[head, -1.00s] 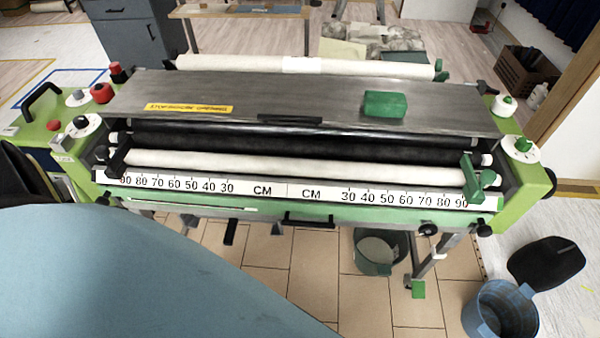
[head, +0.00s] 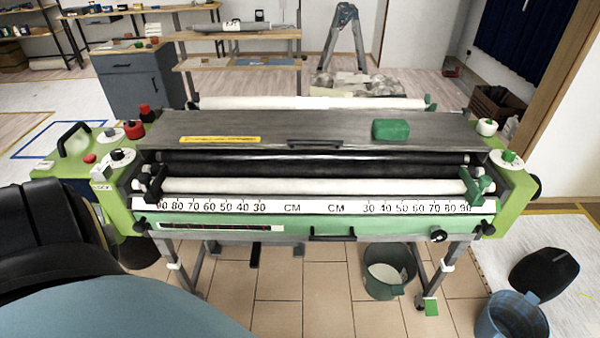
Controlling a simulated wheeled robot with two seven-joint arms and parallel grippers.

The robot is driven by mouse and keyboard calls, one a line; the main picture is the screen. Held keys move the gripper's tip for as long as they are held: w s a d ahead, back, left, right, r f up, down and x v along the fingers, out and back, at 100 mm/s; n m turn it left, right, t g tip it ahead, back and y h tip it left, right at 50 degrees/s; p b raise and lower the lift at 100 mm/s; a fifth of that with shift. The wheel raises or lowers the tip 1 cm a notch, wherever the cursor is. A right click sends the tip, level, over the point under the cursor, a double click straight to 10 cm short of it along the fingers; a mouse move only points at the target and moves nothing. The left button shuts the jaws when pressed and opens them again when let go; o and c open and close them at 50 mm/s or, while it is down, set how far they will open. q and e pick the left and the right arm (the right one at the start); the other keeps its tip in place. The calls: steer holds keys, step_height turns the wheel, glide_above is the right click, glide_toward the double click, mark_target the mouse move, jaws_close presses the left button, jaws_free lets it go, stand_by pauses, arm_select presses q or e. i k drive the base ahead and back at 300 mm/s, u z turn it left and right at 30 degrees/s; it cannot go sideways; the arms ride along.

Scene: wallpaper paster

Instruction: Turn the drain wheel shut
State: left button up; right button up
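The wallpaper paster (head: 315,226) stands ahead of me, long and green with grey metal covers. A small black round knob with a pale centre (head: 438,236) sits on the right part of its front face, above and right of a green bucket (head: 388,288). It may be the drain wheel; no label shows, and I cannot tell how far it is turned. Nothing is touching it. Neither of my grippers shows. A large blue-grey and black shape fills the lower left and hides part of the machine's left end.
A blue bucket (head: 512,318) and a black container (head: 543,274) stand on the floor at the right. Tiled floor (head: 325,300) in front of the machine is clear. A green block (head: 390,130) lies on the cover.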

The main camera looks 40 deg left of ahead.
mark_target(440, 235)
steer(key=u, duration=0.75)
steer(key=i, duration=0.65)
steer(key=z, duration=0.65)
steer(key=k, duration=0.5)
steer(key=z, duration=2)
steer(key=i, duration=1.6)
steer(key=u, duration=1.95)
